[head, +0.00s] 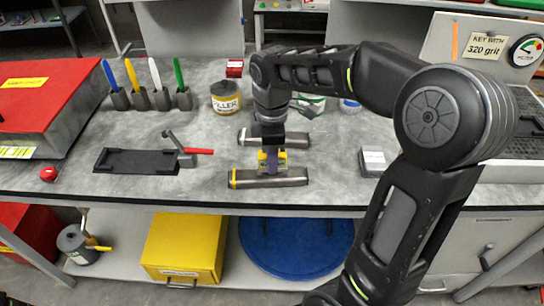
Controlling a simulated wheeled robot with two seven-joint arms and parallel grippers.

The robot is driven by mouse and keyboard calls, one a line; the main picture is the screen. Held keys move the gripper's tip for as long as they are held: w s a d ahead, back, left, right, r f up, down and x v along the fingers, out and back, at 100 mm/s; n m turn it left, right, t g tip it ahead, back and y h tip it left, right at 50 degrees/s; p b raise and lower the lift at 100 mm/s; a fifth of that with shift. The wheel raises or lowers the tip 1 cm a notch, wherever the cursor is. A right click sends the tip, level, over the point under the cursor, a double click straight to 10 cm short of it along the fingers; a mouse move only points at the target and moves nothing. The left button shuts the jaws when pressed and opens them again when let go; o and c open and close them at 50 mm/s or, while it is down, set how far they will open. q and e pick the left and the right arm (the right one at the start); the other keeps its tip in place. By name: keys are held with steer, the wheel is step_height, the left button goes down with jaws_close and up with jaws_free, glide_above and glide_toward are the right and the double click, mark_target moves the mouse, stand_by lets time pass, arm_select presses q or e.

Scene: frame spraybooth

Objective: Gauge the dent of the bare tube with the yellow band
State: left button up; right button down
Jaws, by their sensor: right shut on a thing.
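A bare metal tube (247,180) with a yellow band at its left end lies near the front edge of the grey bench. A dent on it cannot be made out. My right gripper (269,148) points down over the tube's middle. It is shut on a small yellow gauge-like block (264,158). Behind the gripper lies another grey tube (297,140), partly hidden by my arm. My left gripper is not in view.
A black tray (136,161) and a red-handled clamp (183,152) are on the left. Several coloured markers stand in holders behind, near a filler tin (225,98). A small grey block (373,160) lies right. Bare bench lies between the clamp and tube.

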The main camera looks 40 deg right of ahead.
steer(key=shift+f+b, duration=0.35)
steer(key=shift+f, duration=0.3)
stand_by(0.6)
steer(key=c, duration=1.1)
jaws_free()
steer(key=shift+o, duration=0.2)
steer(key=shift+r, duration=0.1)
step_height(320, 180, up, 8)
steer(key=shift+f, duration=0.1)
